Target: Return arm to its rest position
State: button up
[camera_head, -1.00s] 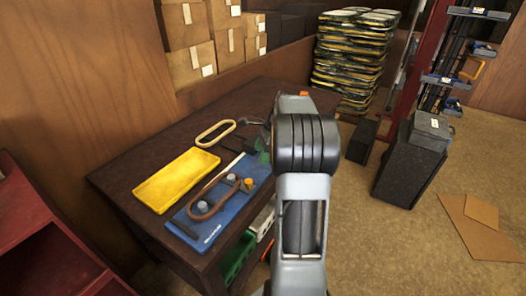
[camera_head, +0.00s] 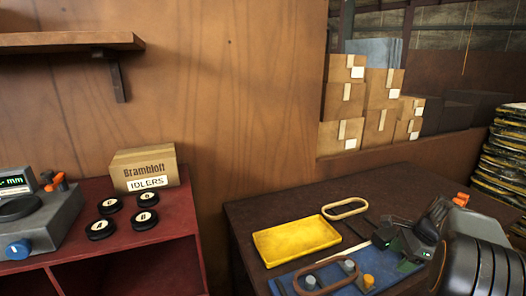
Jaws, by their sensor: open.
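My arm comes in at the lower right, with its large grey and black joint in front of the workbench (camera_head: 290,205). My gripper (camera_head: 402,242) is small and dark, over the right part of the bench, near the blue mat (camera_head: 308,288). It looks open with nothing held, though its fingers are partly hard to make out against the dark bench.
A yellow tray (camera_head: 296,240) and a tan belt loop (camera_head: 345,208) lie on the bench. A brown belt (camera_head: 325,277) runs around pulleys on the mat. A red cabinet (camera_head: 185,222) at left holds an "IDLERS" box (camera_head: 144,170), several black rollers and a gauge (camera_head: 40,222). Boxes stand behind.

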jog(key=s+a+r+n+h, duration=0.1)
jog(key=s+a+n, duration=0.3)
jog(key=a+n, duration=0.3)
jog(key=s+a+r+n+t+h, duration=0.1)
jog(key=s+a+n, duration=0.4)
jog(key=a, duration=0.4)
jog(key=s+a+r+n+t+h, duration=0.1)
jog(key=s+a+n, duration=0.4)
jog(key=a+n, duration=0.3)
jog(key=shift+s+a+n+h, duration=0.25)
jog(key=shift+a+n+h, duration=0.05)
jog(key=shift+a, duration=0.1)
jog(key=shift+c, duration=0.2)
